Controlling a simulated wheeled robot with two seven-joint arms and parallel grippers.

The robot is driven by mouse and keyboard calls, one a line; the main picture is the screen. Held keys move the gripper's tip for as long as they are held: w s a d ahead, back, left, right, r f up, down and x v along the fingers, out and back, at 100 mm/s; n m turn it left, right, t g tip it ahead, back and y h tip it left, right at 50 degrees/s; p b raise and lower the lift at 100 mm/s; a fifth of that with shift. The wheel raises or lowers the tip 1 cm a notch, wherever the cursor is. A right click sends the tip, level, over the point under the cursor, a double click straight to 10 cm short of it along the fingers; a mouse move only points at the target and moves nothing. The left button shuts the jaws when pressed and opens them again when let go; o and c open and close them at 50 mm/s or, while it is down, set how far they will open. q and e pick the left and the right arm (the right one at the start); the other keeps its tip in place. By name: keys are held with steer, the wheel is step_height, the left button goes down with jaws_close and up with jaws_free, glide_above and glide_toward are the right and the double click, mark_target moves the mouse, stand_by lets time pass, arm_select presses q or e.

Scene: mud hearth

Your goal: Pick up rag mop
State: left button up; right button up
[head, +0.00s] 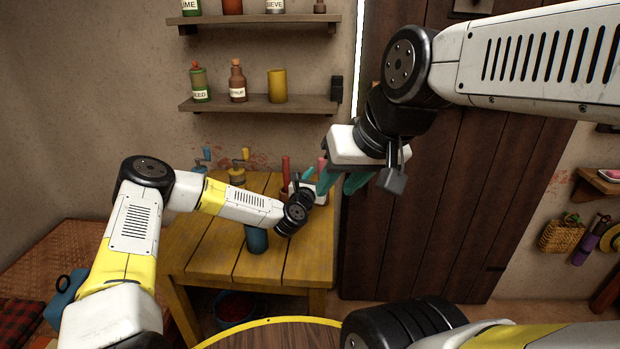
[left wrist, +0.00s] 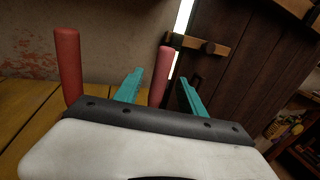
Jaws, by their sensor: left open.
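I cannot make out a mop head; two upright red sticks stand over the yellow table's back right part, and I cannot tell which belongs to the rag mop. The darker red stick (left wrist: 67,68) is left of my fingers in the left wrist view. The pinker stick (left wrist: 160,78) shows between the teal fingers of my left gripper (left wrist: 161,75), its lower end hidden by the palm; I see no contact. In the head view the darker stick (head: 285,168) is left of my left gripper (head: 317,177). My right gripper (head: 340,182) is open, hanging in front and partly covering that area.
Wall shelves (head: 255,104) with bottles hang above. A dark plank door (head: 445,220) is at the right. A round wooden table top (head: 265,336) is in front.

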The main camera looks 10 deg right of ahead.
arm_select(q)
steer(key=shift+x, duration=1.45)
jaws_close()
steer(key=shift+r, duration=0.1)
